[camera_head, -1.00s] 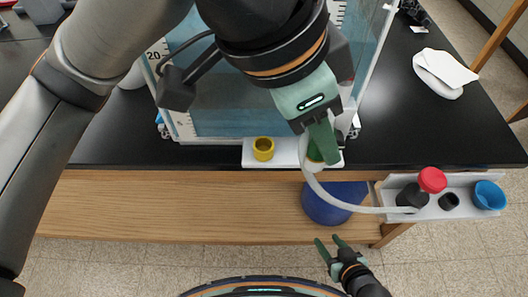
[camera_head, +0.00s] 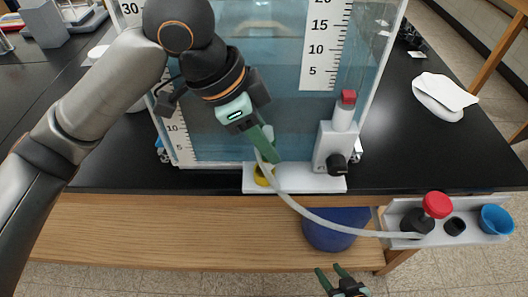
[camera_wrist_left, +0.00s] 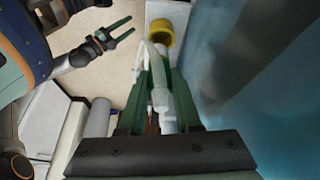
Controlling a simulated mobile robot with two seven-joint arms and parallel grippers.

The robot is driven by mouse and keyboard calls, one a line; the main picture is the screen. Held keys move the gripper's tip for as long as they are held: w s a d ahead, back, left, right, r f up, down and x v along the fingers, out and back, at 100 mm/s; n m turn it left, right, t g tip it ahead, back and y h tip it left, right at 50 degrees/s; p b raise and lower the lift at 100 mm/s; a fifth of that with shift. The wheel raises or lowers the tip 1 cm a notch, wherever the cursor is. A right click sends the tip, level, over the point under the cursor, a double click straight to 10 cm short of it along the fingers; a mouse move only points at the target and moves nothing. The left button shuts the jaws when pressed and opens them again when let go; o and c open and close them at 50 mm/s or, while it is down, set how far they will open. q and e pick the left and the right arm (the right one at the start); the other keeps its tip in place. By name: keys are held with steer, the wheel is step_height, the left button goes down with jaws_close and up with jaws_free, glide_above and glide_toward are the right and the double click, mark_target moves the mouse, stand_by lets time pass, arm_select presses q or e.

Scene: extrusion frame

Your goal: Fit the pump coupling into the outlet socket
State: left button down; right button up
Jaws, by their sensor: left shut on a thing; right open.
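My left gripper (camera_head: 270,148) is shut on the pale pump coupling (camera_wrist_left: 160,97) at the end of a whitish hose (camera_head: 330,217). In the head view its fingers mostly hide the coupling. A yellow ring-shaped socket (camera_head: 261,180) sits on the white ledge, just below and behind the fingertips; it shows with its opening in the left wrist view (camera_wrist_left: 161,37). The coupling appears apart from the yellow socket. No label shows whether this is the outlet socket. My right gripper (camera_head: 334,275) is open and empty, low in front of the bench; the left wrist view also shows it (camera_wrist_left: 116,33).
The water tank (camera_head: 270,110) stands close behind the white ledge (camera_head: 300,178). A grey block with a red-topped tube and black knob (camera_head: 324,150) stands at the ledge's right end.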

arm_select(q)
steer(key=f, duration=0.3)
steer(key=shift+w+a+f, duration=0.2)
steer(key=shift+w+f, duration=0.05)
steer(key=shift+f, duration=0.2)
steer(key=c, duration=0.9)
jaws_free()
steer(key=shift+f, duration=0.1)
steer(key=shift+r, duration=0.2)
steer(key=p+v, duration=0.1)
steer(key=v, duration=1.1)
